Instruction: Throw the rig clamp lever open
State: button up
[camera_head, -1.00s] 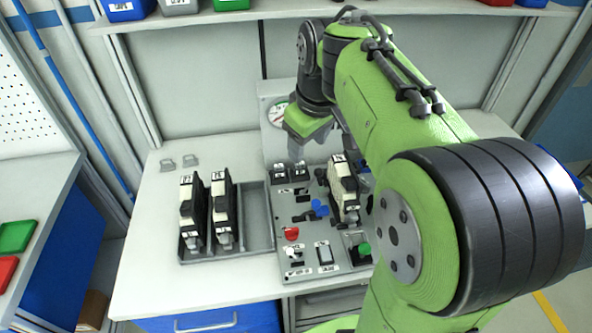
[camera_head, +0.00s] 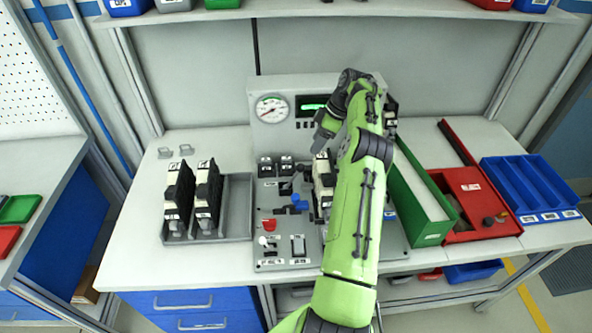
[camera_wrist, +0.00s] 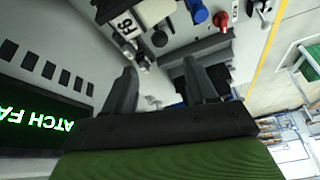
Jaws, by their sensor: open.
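The test rig (camera_head: 270,248) is a grey panel on the bench. It carries a blue-handled lever (camera_head: 297,204), which also shows at the top of the wrist view (camera_wrist: 197,12); I cannot tell for sure that this is the clamp lever. A cream and black unit (camera_head: 322,172) stands on the rig, partly hidden by my arm; a cream part with a label (camera_wrist: 150,12) shows in the wrist view. My gripper (camera_head: 320,143) is above the back of the rig, behind the blue handle and apart from it. In the wrist view its fingers (camera_wrist: 160,80) are spread and empty.
A gauge (camera_head: 271,109) and a green-lit display (camera_head: 313,106) rise behind the rig, close to my gripper. A red knob (camera_head: 269,225) is on the panel. A grey tray (camera_head: 238,208) with two black units lies left; green, red and blue bins stand right.

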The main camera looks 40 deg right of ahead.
aim_at(303, 165)
jog(key=x, duration=1.3)
jog(key=shift+f, duration=0.3)
jog(key=shift+c, duration=0.5)
grip_shut()
